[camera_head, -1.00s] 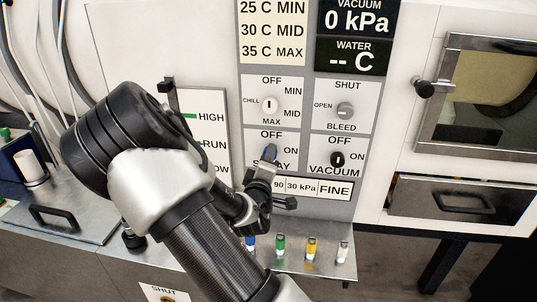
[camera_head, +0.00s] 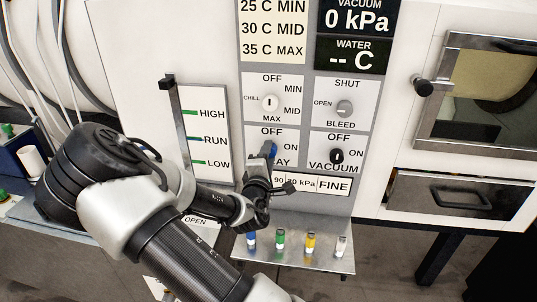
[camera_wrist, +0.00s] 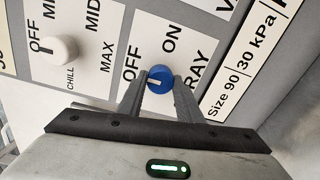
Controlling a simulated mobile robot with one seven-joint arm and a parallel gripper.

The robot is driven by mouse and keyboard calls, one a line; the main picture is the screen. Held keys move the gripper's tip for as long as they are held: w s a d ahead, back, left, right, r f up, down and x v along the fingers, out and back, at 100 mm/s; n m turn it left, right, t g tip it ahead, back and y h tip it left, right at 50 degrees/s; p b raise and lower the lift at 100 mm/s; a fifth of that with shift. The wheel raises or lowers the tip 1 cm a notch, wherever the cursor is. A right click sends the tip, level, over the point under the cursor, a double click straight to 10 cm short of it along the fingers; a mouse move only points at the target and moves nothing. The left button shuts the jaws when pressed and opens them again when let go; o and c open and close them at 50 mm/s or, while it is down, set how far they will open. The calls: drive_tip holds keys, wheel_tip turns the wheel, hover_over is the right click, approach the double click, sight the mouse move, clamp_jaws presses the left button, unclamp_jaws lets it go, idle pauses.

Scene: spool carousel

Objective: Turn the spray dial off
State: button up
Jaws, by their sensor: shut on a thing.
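The spray dial is a small blue knob (camera_head: 271,148) on the lower left square of the white panel, with OFF above it and ON to its right. In the wrist view the blue dial (camera_wrist: 159,77) sits between my two fingers, and its white mark points left in that picture, roughly toward the OFF side. My gripper (camera_head: 267,157) reaches up to it from below and is shut on it. In the wrist view the fingers of my gripper (camera_wrist: 159,90) touch both sides of the dial. Part of the word SPRAY is hidden.
The black vacuum dial (camera_head: 337,157) is close on the right. A metal shelf (camera_head: 300,262) with several coloured pegs stands below. A HIGH/RUN/LOW lever plate (camera_head: 208,130) is on the left.

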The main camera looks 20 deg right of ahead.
drive_tip(key=shift+r, duration=0.1)
drive_tip(key=o, duration=1)
drive_tip(key=shift+o, duration=0.2)
drive_tip(key=p+v, duration=0.8)
drive_tip(key=v, duration=0.9)
